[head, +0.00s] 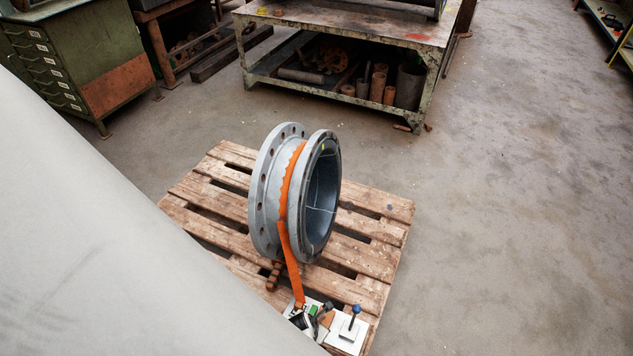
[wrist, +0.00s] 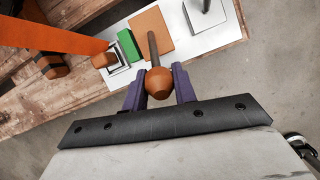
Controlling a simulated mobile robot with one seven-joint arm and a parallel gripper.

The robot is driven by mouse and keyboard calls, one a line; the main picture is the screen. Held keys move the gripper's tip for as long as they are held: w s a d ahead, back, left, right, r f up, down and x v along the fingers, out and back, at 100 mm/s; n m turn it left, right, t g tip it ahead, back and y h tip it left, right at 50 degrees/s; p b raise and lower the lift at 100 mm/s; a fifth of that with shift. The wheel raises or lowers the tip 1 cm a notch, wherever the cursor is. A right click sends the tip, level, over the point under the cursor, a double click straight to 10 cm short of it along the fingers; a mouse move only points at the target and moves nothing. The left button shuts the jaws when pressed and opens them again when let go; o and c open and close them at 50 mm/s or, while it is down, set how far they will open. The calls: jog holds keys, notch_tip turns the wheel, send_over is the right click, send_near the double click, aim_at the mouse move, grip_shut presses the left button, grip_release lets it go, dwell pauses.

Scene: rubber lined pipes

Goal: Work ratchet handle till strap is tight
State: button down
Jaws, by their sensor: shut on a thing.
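A grey flanged pipe piece (head: 268,195) stands on its rim on the pallet, with its dark-lined bore facing right. An orange strap (head: 284,245) passes over it between the flanges and runs down to a ratchet at the pallet's near edge. In the wrist view the strap (wrist: 50,38) comes in flat from the left to a small metal frame beside a green block (wrist: 130,45). The ratchet handle (wrist: 159,84) is a dark rod with an orange-brown ball end. My gripper (wrist: 160,92) is shut on that ball, one purple finger on each side. In the head view my arm hides part of this area.
The wooden pallet (head: 386,207) carries everything. A white block with a blue-knobbed lever (head: 356,309) stands right of the ratchet. Brown wooden chocks (head: 275,276) sit at the pipe's foot. A workbench (head: 350,32) and green drawer cabinet (head: 60,55) stand behind. The floor on the right is clear.

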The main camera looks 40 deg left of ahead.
jog(key=shift+s+d+f, duration=0.25)
jog(key=c, duration=1.4)
grip_release()
jog(key=shift+o, duration=1.3)
jog(key=shift+w, duration=0.1)
jog(key=shift+a+r, duration=0.1)
jog(key=shift+r, duration=0.15)
jog(key=shift+p+v, duration=6.75)
jog(key=shift+p, duration=0.6)
jog(key=shift+a, duration=0.1)
